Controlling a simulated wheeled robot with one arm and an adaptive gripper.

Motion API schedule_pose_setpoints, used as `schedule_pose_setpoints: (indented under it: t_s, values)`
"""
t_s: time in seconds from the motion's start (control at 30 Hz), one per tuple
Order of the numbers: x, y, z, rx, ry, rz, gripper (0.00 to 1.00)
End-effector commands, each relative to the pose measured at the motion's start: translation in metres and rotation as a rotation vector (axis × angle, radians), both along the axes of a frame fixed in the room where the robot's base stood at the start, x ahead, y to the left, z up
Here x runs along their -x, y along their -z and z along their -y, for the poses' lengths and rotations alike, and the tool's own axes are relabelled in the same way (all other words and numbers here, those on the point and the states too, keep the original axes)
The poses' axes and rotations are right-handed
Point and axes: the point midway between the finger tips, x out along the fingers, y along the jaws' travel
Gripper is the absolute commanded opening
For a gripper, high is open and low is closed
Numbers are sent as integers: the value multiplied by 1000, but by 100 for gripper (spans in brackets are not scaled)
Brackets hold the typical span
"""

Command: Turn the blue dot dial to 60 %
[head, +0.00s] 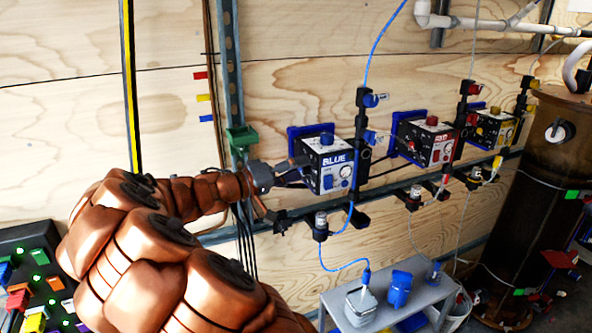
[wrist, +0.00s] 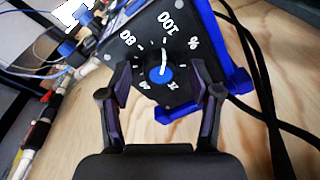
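The blue pump box (head: 328,165), marked BLUE, is on the wooden wall in the head view. The blue dot dial (wrist: 159,77) sits in the middle, with a white pointer line aimed up, close to the 100 side. My gripper (wrist: 165,88) is open, one finger on each side of the dial, with visible gaps to it. In the head view my gripper (head: 284,167) is at the box's left side; its fingertips are hard to make out.
A red box (head: 432,148) and a yellow box (head: 493,130) are mounted further right. Blue tubing (head: 343,268) runs below the blue box to a grey bench (head: 388,300) with containers. Black cables (wrist: 262,95) hang right of the dial in the wrist view.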

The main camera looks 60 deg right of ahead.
Motion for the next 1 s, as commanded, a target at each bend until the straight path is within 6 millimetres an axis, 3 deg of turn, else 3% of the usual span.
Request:
schedule_pose_setpoints:
  t_s: [0.07, 0.57, 1.0]
  values:
    - [0, 0, 0, 0, 0, 0, 55]
    - [0, 0, 0, 0, 0, 0, 3]
    - [0, -2, 0, -58, -1, -89, 3]
